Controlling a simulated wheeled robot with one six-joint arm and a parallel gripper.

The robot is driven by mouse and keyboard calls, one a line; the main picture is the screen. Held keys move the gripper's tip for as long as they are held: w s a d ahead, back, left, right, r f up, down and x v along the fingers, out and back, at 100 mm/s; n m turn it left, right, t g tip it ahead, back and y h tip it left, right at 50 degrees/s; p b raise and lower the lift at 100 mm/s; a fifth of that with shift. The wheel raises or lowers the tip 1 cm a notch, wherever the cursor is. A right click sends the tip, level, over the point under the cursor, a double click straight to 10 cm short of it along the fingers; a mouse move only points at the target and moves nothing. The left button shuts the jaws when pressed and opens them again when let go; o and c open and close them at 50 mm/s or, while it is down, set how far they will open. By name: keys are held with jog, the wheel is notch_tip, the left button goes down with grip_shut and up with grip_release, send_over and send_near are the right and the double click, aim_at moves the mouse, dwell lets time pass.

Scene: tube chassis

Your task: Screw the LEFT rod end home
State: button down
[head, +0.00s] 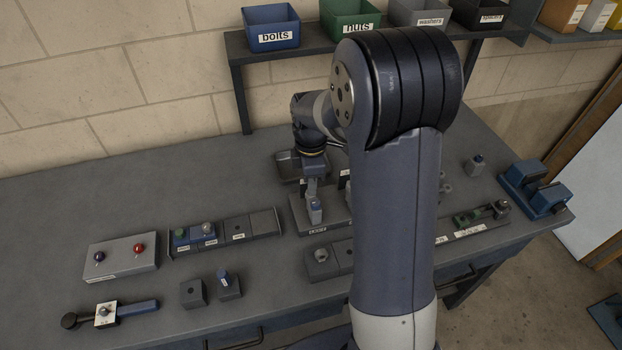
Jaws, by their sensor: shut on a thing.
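My gripper (313,187) points down over a grey fixture (300,222) in the middle of the bench, which has a white label on its front edge. It is shut on a small grey part (315,211) at the left of this fixture. The part is too small to tell whether it is the left rod end, its thread is not visible, and I cannot tell how deep it sits. My own arm hides the right side of the fixture and anything there.
Left on the bench are a labelled tray (264,222), a box with two coloured knobs (121,257), a blue-handled tool (136,308) and two small blocks (193,293). A shelf with bins (271,27) stands behind. A blue vise-like block (536,190) sits at right.

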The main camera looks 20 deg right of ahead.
jog(key=shift+n, duration=0.4)
jog(key=n, duration=0.5)
jog(key=c, duration=1.4)
grip_release()
